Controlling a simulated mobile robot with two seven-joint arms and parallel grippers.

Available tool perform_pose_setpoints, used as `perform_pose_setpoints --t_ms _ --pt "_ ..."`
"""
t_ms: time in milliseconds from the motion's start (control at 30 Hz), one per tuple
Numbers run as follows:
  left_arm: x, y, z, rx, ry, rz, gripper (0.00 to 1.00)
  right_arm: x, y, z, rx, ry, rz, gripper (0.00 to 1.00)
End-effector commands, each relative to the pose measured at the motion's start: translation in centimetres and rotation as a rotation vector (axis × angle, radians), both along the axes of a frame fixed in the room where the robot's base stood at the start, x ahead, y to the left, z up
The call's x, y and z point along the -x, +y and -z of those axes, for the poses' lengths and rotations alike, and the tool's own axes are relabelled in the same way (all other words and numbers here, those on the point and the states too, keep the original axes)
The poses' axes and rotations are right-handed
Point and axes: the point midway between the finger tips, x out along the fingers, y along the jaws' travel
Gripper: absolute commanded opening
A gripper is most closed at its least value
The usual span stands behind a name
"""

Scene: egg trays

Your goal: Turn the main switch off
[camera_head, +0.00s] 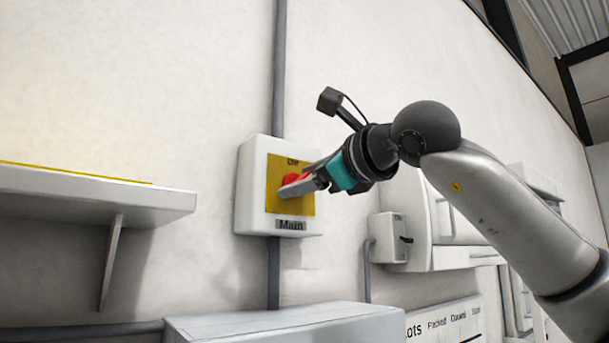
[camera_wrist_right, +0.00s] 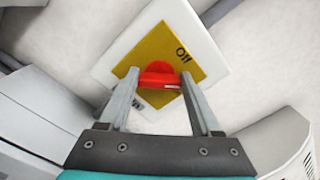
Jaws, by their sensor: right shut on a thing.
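The main switch is a white box (camera_head: 252,218) on the wall with a yellow plate (camera_head: 307,206), a label reading "Main" below and a partly hidden label above. Its red knob (camera_head: 292,181) sits on the plate, partly covered by my right gripper (camera_head: 289,189). In the right wrist view the red knob (camera_wrist_right: 159,79) lies between the two fingers of my right gripper (camera_wrist_right: 160,84), which is shut on its handle. The handle runs crosswise between the fingers there. "Off" shows on the yellow plate (camera_wrist_right: 186,74) in that view. My left gripper is not in view.
A white shelf (camera_head: 120,195) juts from the wall at left. A grey box top (camera_head: 260,322) lies below the switch. A grey conduit (camera_head: 280,70) runs above the switch.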

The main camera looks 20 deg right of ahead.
Motion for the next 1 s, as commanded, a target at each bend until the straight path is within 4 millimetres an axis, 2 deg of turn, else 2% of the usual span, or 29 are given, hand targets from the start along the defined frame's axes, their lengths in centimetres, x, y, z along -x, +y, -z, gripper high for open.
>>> perform_pose_setpoints --t_ms 600,1000 --pt "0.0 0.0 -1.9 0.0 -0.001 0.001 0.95 0.1 0.1 0.0 0.532 -0.196 -0.002 0.09" --pt "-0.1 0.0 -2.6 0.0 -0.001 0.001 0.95 0.1 0.2 0.2 0.74 -0.272 -0.003 0.09"
